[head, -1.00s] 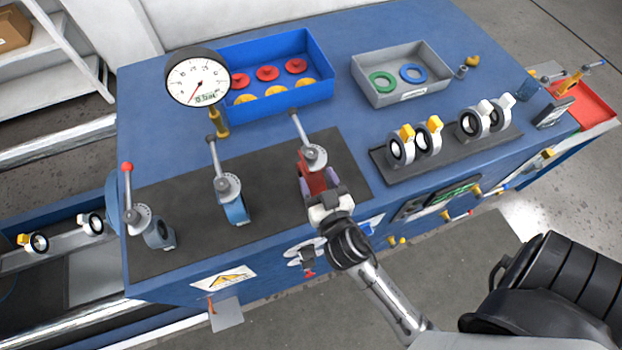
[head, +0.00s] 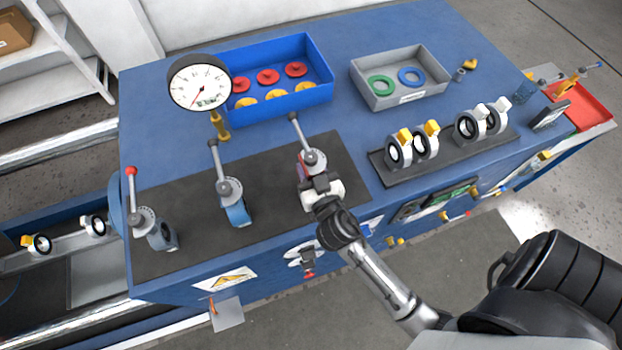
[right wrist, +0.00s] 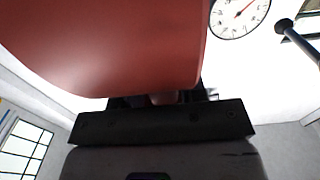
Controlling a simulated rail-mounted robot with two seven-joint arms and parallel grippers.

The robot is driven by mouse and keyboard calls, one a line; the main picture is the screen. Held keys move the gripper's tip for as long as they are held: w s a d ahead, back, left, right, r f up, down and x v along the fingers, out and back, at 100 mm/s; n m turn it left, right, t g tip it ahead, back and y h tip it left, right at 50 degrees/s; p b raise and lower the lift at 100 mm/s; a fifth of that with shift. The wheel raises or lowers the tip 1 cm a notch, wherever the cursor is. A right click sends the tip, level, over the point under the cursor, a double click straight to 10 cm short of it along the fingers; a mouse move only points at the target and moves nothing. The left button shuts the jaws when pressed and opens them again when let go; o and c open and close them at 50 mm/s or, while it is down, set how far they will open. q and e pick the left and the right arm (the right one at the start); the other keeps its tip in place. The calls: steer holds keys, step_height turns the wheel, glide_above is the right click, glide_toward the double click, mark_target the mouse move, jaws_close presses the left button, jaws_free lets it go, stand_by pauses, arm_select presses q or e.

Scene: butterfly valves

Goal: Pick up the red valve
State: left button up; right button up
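The red valve (head: 314,158) stands on the dark mat, with a grey lever and round grey plate on top. Most of its red body is hidden behind my right gripper (head: 316,181) in the head view. My right gripper is right up against the valve's near side. In the right wrist view the red valve body (right wrist: 105,45) fills the upper left, close in front of the gripper. The fingertips are hidden behind it, so I cannot tell whether they are shut on it. My left gripper is in neither view.
A blue valve (head: 236,208) and a grey-blue valve with a red-tipped lever (head: 160,235) stand to the left on the mat (head: 190,190). A gauge (head: 200,82) stands behind. A blue bin (head: 320,92), a grey bin (head: 438,75) and a rack of small valves (head: 425,165) are nearby.

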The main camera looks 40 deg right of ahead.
jaws_close()
steer(key=shift+r, duration=0.15)
steer(key=shift+r, duration=0.1)
